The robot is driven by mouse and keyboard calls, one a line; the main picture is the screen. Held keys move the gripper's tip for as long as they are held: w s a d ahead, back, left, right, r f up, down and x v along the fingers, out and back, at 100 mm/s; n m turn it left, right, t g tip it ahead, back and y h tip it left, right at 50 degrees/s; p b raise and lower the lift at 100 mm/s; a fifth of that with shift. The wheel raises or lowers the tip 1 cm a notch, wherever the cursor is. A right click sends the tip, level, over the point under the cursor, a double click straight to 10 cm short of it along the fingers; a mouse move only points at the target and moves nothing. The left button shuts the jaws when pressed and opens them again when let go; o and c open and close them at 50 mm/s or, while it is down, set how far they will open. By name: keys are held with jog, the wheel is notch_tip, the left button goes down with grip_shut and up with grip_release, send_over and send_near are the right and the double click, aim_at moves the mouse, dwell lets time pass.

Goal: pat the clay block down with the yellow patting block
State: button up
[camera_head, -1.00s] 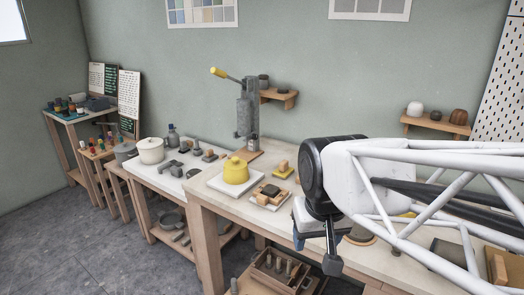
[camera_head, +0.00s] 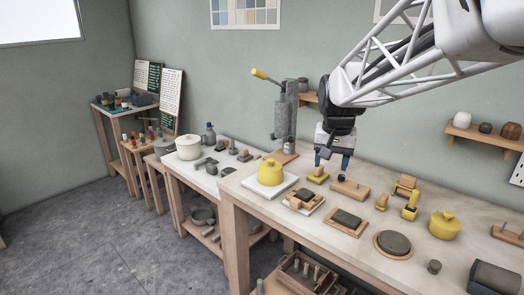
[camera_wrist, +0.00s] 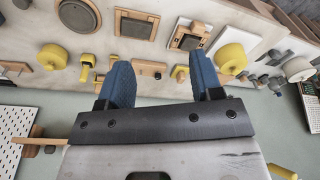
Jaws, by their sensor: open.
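The yellow patting block (camera_head: 318,178), a flat yellow base with a wooden grip, stands on the long bench. It also shows in the wrist view (camera_wrist: 180,73), near the right finger. A dark clay block (camera_head: 302,196) sits in a wooden frame on a white board in front of it, and in the wrist view (camera_wrist: 188,38). Another dark slab (camera_head: 346,218) lies on a wooden board to the right; I cannot tell for sure which is the clay meant. My gripper (camera_head: 331,164) is open and empty, above the bench just right of the patting block, fingers down.
A yellow lidded pot (camera_head: 271,172) stands left of the clay board. A wooden block (camera_head: 350,189) lies right of the patting block. Further right are yellow tools (camera_head: 410,207), a second yellow pot (camera_head: 444,225) and a round dark disc (camera_head: 393,243). A lever press (camera_head: 283,120) stands behind.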

jog(key=w+d+f+m, duration=0.1)
jog(key=w+d+f, duration=0.1)
jog(key=w, duration=0.9)
jog(key=w+d+f+m, duration=0.2)
jog(key=w+f, duration=0.1)
jog(key=w, duration=0.7)
jog(key=m+g, duration=0.2)
send_near(319, 172)
jog(key=shift+w+d+f, duration=0.2)
jog(key=shift+w+f, duration=0.1)
jog(key=shift+w, duration=0.2)
jog(key=shift+w+d+f, duration=0.2)
jog(key=shift+w+f, duration=0.1)
jog(key=shift+w, duration=0.25)
jog(key=shift+w+d+f, duration=0.1)
jog(key=shift+w+f, duration=0.1)
jog(key=shift+f, duration=0.1)
jog(key=shift+f, duration=3.8)
jog(key=shift+c, duration=0.2)
